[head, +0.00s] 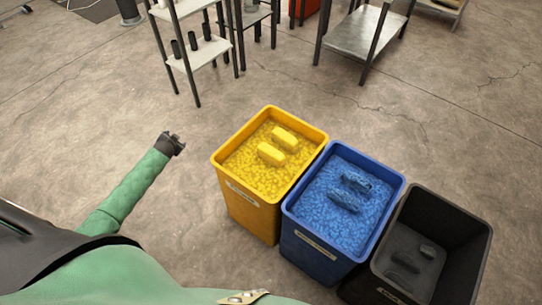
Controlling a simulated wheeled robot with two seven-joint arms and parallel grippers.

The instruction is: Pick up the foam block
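No single foam block stands out. Two pale yellow blocks (271,154) lie on the yellow fill in the yellow bin (250,206). Two blue blocks (344,200) lie on the blue fill in the blue bin (305,255). Dark block-like pieces (405,262) lie in the black bin (464,216). My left gripper (177,140) is above bare floor, left of the yellow bin and apart from it. It is small and dark, and I cannot tell whether its fingers are open. My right gripper is not in view.
The three bins stand close together in a diagonal row. A shelf rack (200,52) with dark cylinders stands behind, and a metal table (366,32) stands at the back right. Bare concrete floor (70,110) lies clear at the left.

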